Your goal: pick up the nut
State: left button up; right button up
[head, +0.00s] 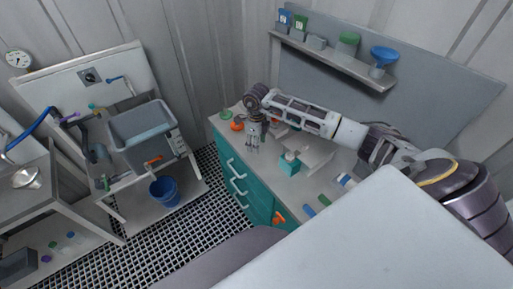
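I cannot make out a nut for certain; the small things on the workbench are too small to tell. My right gripper (253,148) comes in on the arm from the right and points down over the front-left part of the bench. Its two fingers look apart, with nothing visible between them. A small orange thing (237,125) and a green round thing (226,115) lie on the bench just left of it. The gripper and arm hide part of the bench top behind them. My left gripper is not in view.
The teal-drawered workbench (232,185) also bears a teal block (289,164) and several small coloured parts. A shelf (335,58) with containers and a blue funnel (384,56) hangs behind. A sink (141,124) and blue bucket (164,190) stand left, across a grated floor.

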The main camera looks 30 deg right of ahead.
jog(key=shift+f, duration=1)
jog(key=c, duration=1.1)
